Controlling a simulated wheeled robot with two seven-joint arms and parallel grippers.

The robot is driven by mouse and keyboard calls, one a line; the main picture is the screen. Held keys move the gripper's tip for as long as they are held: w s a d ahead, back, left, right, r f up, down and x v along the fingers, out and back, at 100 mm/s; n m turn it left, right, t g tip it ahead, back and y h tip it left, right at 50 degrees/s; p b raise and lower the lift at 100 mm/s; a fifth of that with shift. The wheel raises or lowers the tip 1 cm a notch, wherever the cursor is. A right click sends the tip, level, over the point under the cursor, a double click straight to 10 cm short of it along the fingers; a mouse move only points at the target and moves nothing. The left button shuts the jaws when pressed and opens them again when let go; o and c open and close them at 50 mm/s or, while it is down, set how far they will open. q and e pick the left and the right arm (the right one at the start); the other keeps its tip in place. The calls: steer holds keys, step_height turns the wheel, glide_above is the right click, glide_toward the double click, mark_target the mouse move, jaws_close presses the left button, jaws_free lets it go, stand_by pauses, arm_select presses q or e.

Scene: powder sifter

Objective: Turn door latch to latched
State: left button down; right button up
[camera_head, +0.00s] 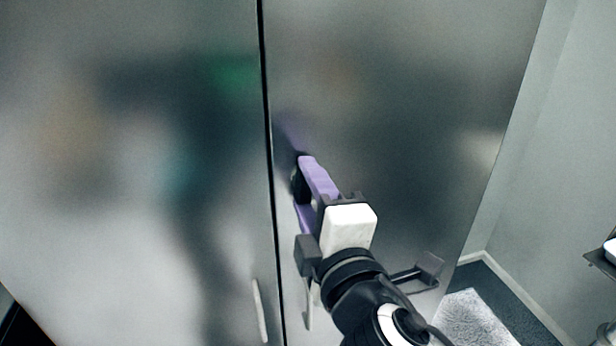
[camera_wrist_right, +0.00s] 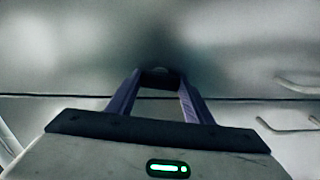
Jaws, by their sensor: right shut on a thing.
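The door latch (camera_head: 297,184) is a small dark piece on the right metal door, close to the seam. My right gripper (camera_head: 302,182) has purple fingers and is shut on the latch, one finger above it and one below. The fingers and wrist hide most of the latch, so its turn angle cannot be told. In the right wrist view my right gripper (camera_wrist_right: 158,78) reaches to the door face, with a dark rounded part of the latch (camera_wrist_right: 160,71) between the fingertips. My left gripper is not in view.
The left door (camera_head: 120,150) and right door (camera_head: 400,110) meet at a narrow dark seam. A handle (camera_head: 260,312) is on the left door, and another (camera_head: 308,308) is on the right door below my gripper. A pale wall (camera_head: 560,150) and a light mat (camera_head: 475,318) lie to the right.

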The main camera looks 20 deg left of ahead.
steer(key=shift+n+p, duration=0.45)
steer(key=shift+n, duration=0.25)
steer(key=o, duration=1.1)
steer(key=shift+c, duration=0.2)
steer(key=b+v, duration=0.1)
steer(key=v, duration=0.9)
steer(key=shift+d, duration=0.15)
